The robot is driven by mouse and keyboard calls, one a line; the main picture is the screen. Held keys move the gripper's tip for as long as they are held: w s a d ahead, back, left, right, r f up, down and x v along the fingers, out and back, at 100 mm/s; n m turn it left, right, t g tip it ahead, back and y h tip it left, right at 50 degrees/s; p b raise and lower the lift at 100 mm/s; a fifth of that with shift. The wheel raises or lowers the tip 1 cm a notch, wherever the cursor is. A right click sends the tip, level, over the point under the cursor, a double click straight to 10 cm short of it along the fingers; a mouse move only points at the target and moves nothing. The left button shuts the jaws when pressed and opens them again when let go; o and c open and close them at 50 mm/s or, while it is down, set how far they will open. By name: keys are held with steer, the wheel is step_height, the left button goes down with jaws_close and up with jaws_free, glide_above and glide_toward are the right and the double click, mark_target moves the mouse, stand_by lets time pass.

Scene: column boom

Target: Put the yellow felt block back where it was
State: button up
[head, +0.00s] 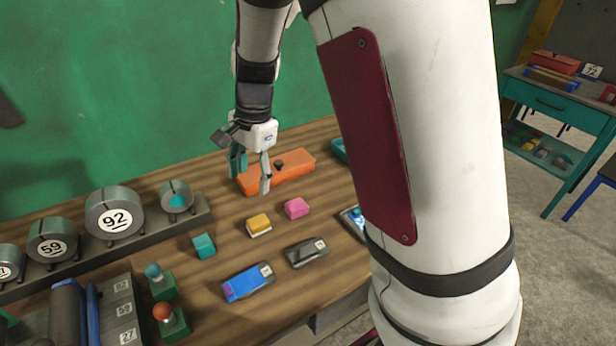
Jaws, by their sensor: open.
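A yellow felt block (258,226) with a pale lower edge lies on the wooden bench, near the middle of the head view. It sits just left of a pink block (297,208). My gripper (251,186) points down above the bench, behind and a little above the yellow block. Its fingers are apart with nothing between them, and it is not touching the yellow block. An orange case (290,168) lies behind the fingers and is partly hidden by them.
A teal cube (204,246), a blue item (248,283) and a dark item (306,252) lie around the yellow block. Numbered metal cylinders (115,212) stand in a rack at left. Two small posts with round tops (163,311) stand at front left. My arm hides the bench's right side.

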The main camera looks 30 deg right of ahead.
steer(key=s+r+n+t, duration=0.2)
steer(key=s+r+n, duration=0.5)
steer(key=s, duration=0.4)
steer(key=s+d+r+n+t+h, duration=0.1)
steer(key=s+r+n+t, duration=0.1)
steer(key=s+r+n, duration=0.5)
steer(key=s+r, duration=0.1)
steer(key=s, duration=0.4)
steer(key=shift+d+t+h, duration=0.15)
steer(key=shift+t+h, duration=0.15)
steer(key=shift+w, duration=0.1)
